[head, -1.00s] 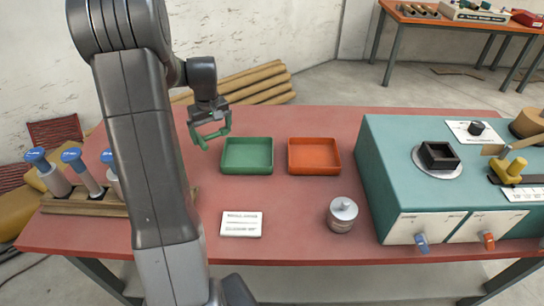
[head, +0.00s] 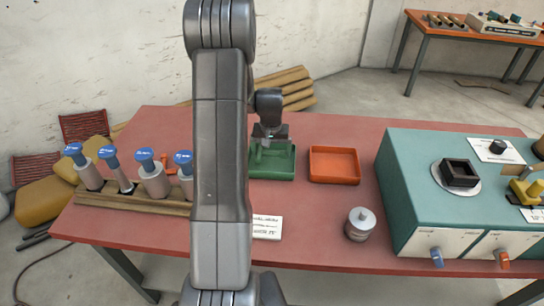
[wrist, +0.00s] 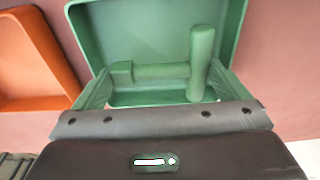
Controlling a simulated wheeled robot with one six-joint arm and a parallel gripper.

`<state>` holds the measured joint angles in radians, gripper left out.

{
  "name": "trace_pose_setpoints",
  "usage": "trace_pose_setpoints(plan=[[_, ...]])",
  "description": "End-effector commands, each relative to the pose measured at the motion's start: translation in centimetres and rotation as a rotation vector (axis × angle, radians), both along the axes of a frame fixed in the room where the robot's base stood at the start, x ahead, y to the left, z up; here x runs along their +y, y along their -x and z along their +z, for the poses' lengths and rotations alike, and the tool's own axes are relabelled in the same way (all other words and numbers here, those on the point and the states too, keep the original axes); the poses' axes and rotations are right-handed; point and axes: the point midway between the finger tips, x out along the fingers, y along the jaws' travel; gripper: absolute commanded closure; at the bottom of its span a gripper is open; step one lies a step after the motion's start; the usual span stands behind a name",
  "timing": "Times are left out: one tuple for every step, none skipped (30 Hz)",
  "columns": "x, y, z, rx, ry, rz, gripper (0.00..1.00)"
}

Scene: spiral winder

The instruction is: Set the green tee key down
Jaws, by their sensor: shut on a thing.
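The green tee key (wrist: 160,71) shows in the wrist view, its shaft running across and its crossbar at the right end. My gripper (head: 269,142) is shut on the key, with green fingers at either end of it. The green tray (head: 257,171) is under the gripper in the head view. In the wrist view the key is seen against the inside of the green tray (wrist: 240,12). I cannot tell whether the key touches the tray floor. My arm hides the tray's left side in the head view.
An orange tray (head: 335,178) lies to the right of the green one. A metal knobbed weight (head: 360,226) and a teal machine (head: 410,190) stand further right. A wooden rack (head: 130,201) with blue-topped tools is at left. A white card (head: 267,227) lies in front.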

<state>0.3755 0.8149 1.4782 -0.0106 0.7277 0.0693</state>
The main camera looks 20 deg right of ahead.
Motion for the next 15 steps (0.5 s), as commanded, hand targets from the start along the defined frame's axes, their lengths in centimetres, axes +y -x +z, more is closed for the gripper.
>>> trace_pose_setpoints(plan=[[0.0,0.0,-0.5,0.002,-0.001,0.0,0.31],[0.0,0.1,-0.8,0.002,-0.001,0.0,0.31],[0.0,0.1,-1.4,0.003,-0.001,0.0,0.31],[0.0,0.1,-1.8,0.004,-0.002,0.0,0.31],[0.0,0.1,-2.2,0.004,-0.002,0.0,0.31],[0.0,0.1,-2.8,0.004,-0.002,0.001,0.31],[0.0,0.1,-3.1,0.003,-0.001,0.001,0.31],[0.0,0.1,-3.3,0.002,-0.001,0.001,0.31],[0.0,0.0,-3.5,0.001,0.0,0.001,0.31],[0.0,0.0,-3.5,0.0,0.0,0.001,0.31],[0.0,0.0,-3.5,0.0,0.0,0.001,0.31],[0.0,0.0,-3.4,0.0,0.0,0.001,0.31],[0.0,0.0,-3.4,0.0,0.0,0.001,0.31],[0.0,0.0,-3.4,0.0,0.0,0.001,0.31],[0.0,0.0,-3.5,0.0,0.0,0.001,0.31]])
